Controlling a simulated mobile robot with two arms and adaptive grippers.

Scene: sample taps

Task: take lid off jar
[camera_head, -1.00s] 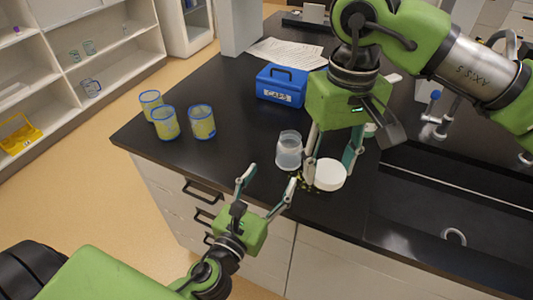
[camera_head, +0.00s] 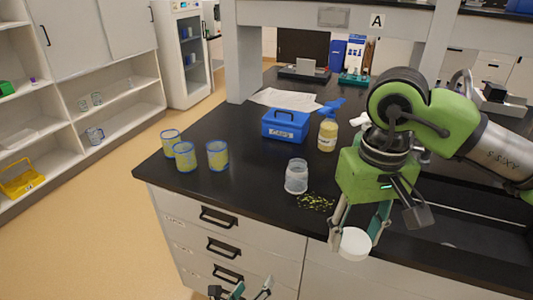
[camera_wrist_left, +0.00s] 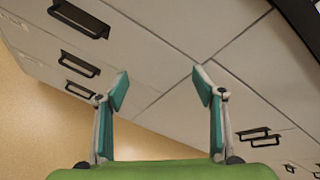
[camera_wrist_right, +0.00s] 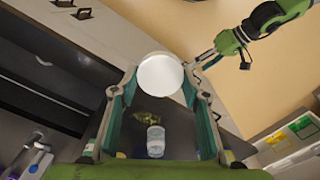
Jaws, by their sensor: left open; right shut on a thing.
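The jar (camera_head: 296,176) is clear and stands upright and uncovered on the black counter. It also shows in the right wrist view (camera_wrist_right: 156,141), below and beyond my fingers. My right gripper (camera_head: 356,236) is shut on the white round lid (camera_head: 355,244), held in front of the counter's front edge and apart from the jar. In the right wrist view the lid (camera_wrist_right: 160,74) sits between the fingertips. My left gripper (camera_head: 240,291) is open and empty, low in front of the drawers. Its fingers (camera_wrist_left: 160,88) are spread wide in the left wrist view.
Green bits (camera_head: 315,202) lie scattered beside the jar. Several blue-rimmed cups (camera_head: 185,157) stand at the counter's left. A sink lies to the right. Bare counter (camera_head: 245,180) lies between cups and jar.

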